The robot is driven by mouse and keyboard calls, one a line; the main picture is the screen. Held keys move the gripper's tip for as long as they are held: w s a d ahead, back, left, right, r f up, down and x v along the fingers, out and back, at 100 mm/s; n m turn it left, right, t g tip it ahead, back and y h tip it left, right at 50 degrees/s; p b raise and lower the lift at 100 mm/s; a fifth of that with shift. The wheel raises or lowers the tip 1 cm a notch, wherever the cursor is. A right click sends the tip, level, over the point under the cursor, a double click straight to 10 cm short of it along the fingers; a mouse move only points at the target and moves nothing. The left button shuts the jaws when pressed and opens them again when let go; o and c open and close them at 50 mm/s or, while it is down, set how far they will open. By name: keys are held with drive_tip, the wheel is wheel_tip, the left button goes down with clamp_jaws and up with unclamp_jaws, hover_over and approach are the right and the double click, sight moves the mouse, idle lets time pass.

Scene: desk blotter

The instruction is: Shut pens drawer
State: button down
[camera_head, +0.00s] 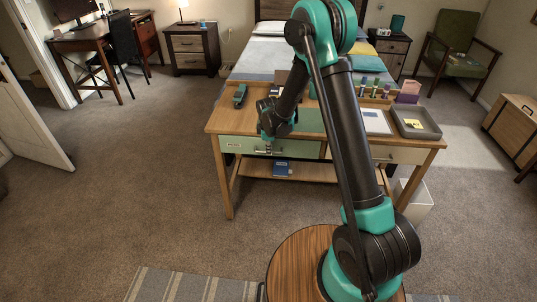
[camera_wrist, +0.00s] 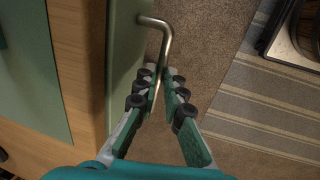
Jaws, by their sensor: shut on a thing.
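The pale green drawer front (camera_head: 237,147), with a small white label whose text is too small to read surely, is on the left of the wooden desk (camera_head: 215,124). It looks near flush with the desk; I cannot tell whether a gap remains. My gripper (camera_head: 267,142) is in front of this drawer at its metal handle. In the wrist view the drawer front (camera_wrist: 125,70) runs along the left, and the bent metal handle (camera_wrist: 163,38) comes out from it. My gripper (camera_wrist: 160,78) is shut on the handle, with fingers on both sides of its bar.
On the desktop lie a green stapler-like thing (camera_head: 240,95), a white paper (camera_head: 375,122) and a grey tray (camera_head: 415,122) with a yellow note. A cream drawer (camera_head: 395,154) is at the right. A blue book (camera_head: 283,168) lies on the lower shelf.

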drive_tip(key=shift+w, duration=0.6)
drive_tip(key=c, duration=1.6)
unclamp_jaws()
drive_tip(key=shift+r, duration=0.1)
wheel_tip(320, 180, up, 12)
drive_tip(key=s, duration=0.2)
drive_tip(key=shift+s+f, duration=0.2)
